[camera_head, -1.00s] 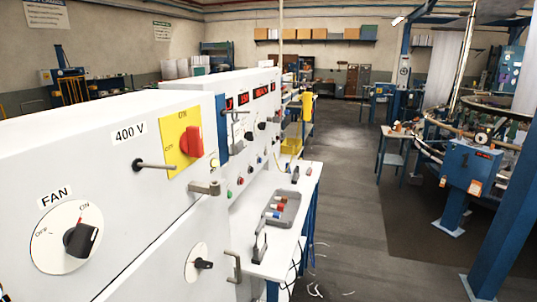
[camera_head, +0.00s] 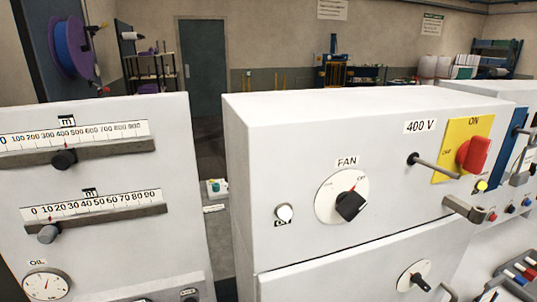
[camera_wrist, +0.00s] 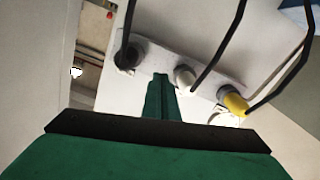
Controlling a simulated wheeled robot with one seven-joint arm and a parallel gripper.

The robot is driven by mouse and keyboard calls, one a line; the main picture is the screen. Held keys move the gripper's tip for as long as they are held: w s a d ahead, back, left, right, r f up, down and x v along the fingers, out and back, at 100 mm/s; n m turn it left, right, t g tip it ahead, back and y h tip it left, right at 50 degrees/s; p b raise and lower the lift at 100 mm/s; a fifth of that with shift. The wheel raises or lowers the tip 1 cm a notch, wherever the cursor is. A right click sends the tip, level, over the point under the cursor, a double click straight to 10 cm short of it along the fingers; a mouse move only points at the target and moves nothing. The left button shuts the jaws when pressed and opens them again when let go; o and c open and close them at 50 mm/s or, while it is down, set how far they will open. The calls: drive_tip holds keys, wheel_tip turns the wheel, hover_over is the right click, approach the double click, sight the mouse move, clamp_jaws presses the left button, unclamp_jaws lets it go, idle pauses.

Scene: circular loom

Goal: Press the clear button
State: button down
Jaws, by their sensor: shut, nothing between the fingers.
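No button with a readable "clear" label shows in the head or wrist view. In the head view a small white round button or lamp (camera_head: 284,212) sits on the front of the white cabinet (camera_head: 330,105), left of the FAN knob (camera_head: 349,203); the label under it is too small to read surely. My gripper (camera_wrist: 160,78) shows only in the wrist view, its green fingers shut and empty.
A red switch (camera_head: 473,154) on a yellow plate and a rod handle (camera_head: 435,167) jut from the cabinet. A second cabinet (camera_head: 90,112) with two slider scales and an oil gauge (camera_head: 43,285) stands left, across a narrow gap. Black cables (camera_wrist: 225,45) cross the wrist view.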

drive_tip(key=s+d+f+m+g+h, duration=0.1)
drive_tip(key=s+d+f, duration=0.3)
drive_tip(key=d+f, duration=0.3)
drive_tip(key=s+d+f+h, duration=0.1)
drive_tip(key=s+d+f, duration=0.3)
drive_tip(key=d+f, duration=0.3)
drive_tip(key=s+d+m+h, duration=0.2)
drive_tip(key=s+d+m, duration=0.1)
drive_tip(key=s+d, duration=0.3)
drive_tip(key=s+d+f+m+h, duration=0.1)
drive_tip(key=s+d, duration=0.4)
drive_tip(key=s, duration=0.5)
drive_tip(key=shift+s+d+f+m+h, duration=0.3)
drive_tip(key=shift+m+h, duration=0.5)
drive_tip(key=shift+m, duration=0.4)
